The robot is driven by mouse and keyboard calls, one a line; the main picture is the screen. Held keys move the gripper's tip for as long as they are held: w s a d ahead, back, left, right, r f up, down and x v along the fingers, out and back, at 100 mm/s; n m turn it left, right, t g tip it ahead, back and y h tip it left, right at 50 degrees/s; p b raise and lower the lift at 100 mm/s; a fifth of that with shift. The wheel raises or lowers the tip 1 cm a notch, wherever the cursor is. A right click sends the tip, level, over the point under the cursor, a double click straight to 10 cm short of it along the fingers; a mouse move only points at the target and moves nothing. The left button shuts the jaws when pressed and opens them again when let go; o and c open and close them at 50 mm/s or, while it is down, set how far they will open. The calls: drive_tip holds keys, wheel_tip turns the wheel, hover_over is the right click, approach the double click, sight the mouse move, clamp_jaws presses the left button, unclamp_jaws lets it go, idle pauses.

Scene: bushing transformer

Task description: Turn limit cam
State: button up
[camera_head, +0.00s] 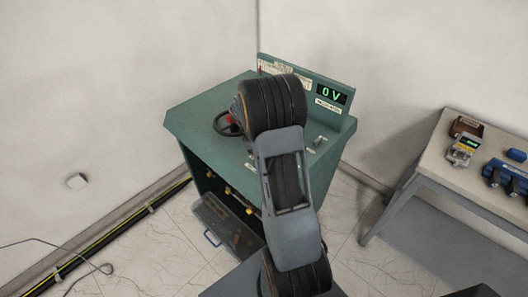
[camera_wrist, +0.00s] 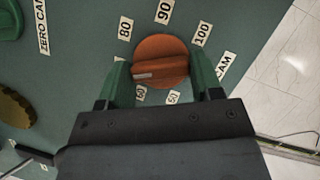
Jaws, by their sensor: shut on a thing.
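The limit cam is an orange-brown round knob (camera_wrist: 160,52) in the wrist view. Number labels ring it, with 80, 90 and 100 along its far side and smaller ones near my fingers. A label ending in "CAM" (camera_wrist: 222,66) lies to its right, partly hidden. My gripper (camera_wrist: 160,68) has a green finger on each side of the knob and is shut on it. A pale mark shows on the knob's lower left.
In the wrist view, a "ZERO CAM" label (camera_wrist: 42,26) and a brass-coloured knob (camera_wrist: 16,106) lie left. A side table (camera_head: 432,158) with tools stands right.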

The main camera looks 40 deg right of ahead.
drive_tip(key=n+t, duration=0.1)
drive_tip(key=n, duration=0.1)
drive_tip(key=n+h, duration=0.1)
drive_tip(key=n, duration=0.2)
drive_tip(key=shift+a+r+t+p, duration=0.1)
drive_tip(key=shift+t+p, duration=0.3)
drive_tip(key=shift+s+n+t+h+p, duration=0.1)
drive_tip(key=shift+n+t+h+p, duration=0.15)
drive_tip(key=shift+n, duration=0.75)
drive_tip(key=shift+s+n+t+h+p, duration=0.1)
drive_tip(key=shift+n+t+h+p, duration=0.2)
drive_tip(key=shift+n, duration=0.7)
drive_tip(key=o, duration=0.9)
drive_tip(key=v, duration=1.3)
drive_tip(key=shift+s+r+b, duration=0.15)
drive_tip(key=shift+r+b, duration=0.2)
drive_tip(key=shift+r, duration=0.05)
drive_tip(key=shift+y, duration=0.25)
